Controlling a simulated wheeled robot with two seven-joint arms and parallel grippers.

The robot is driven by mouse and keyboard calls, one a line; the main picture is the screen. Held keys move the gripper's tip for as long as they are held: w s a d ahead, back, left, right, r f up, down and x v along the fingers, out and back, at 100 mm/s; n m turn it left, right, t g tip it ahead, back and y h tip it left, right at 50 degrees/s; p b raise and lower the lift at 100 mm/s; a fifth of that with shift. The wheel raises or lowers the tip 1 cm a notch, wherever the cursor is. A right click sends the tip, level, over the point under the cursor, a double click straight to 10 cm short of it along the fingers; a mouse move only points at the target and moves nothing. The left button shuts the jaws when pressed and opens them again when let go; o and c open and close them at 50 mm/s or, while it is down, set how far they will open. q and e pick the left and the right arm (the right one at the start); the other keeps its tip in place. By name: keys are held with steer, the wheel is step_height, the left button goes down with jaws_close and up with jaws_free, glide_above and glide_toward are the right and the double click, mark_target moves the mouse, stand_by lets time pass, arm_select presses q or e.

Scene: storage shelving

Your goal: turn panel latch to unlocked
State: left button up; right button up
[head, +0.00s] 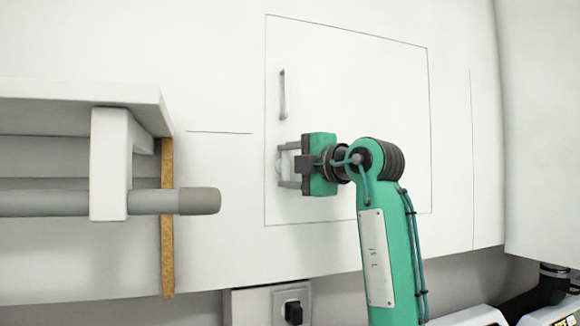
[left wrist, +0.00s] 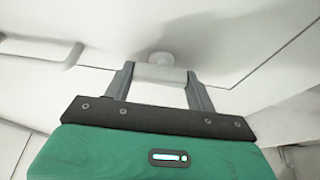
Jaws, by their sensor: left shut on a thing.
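A square white panel (head: 375,110) is outlined by thin dark seams in the white wall. Its small pale latch (head: 284,166) is near the panel's lower left. My green left gripper (head: 288,166) reaches it from the right, with one finger above and one below. In the left wrist view the latch (left wrist: 160,73) is a pale bar in front of a round base, held between the two grey fingertips (left wrist: 160,78). The gripper is shut on it. The fingers partly hide the latch in the head view, and I cannot tell its exact angle. My right gripper is not in view.
A slim grey handle (head: 283,94) is on the panel above the latch; it also shows in the left wrist view (left wrist: 45,50). A shelf (head: 75,100) with a thick grey bar (head: 165,201) juts out at left. A dark switch (head: 293,311) is below.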

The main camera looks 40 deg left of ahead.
arm_select(q)
steer(key=o, duration=1)
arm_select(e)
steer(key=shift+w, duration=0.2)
arm_select(q)
steer(key=shift+d+f, duration=0.1)
steer(key=shift+d, duration=0.45)
steer(key=d+b, duration=0.1)
steer(key=d, duration=0.3)
steer(key=d+b, duration=0.1)
steer(key=d, duration=0.3)
steer(key=s+d+b, duration=0.1)
steer(key=d, duration=0.3)
steer(key=shift+s+d, duration=0.1)
steer(key=shift+d, duration=0.15)
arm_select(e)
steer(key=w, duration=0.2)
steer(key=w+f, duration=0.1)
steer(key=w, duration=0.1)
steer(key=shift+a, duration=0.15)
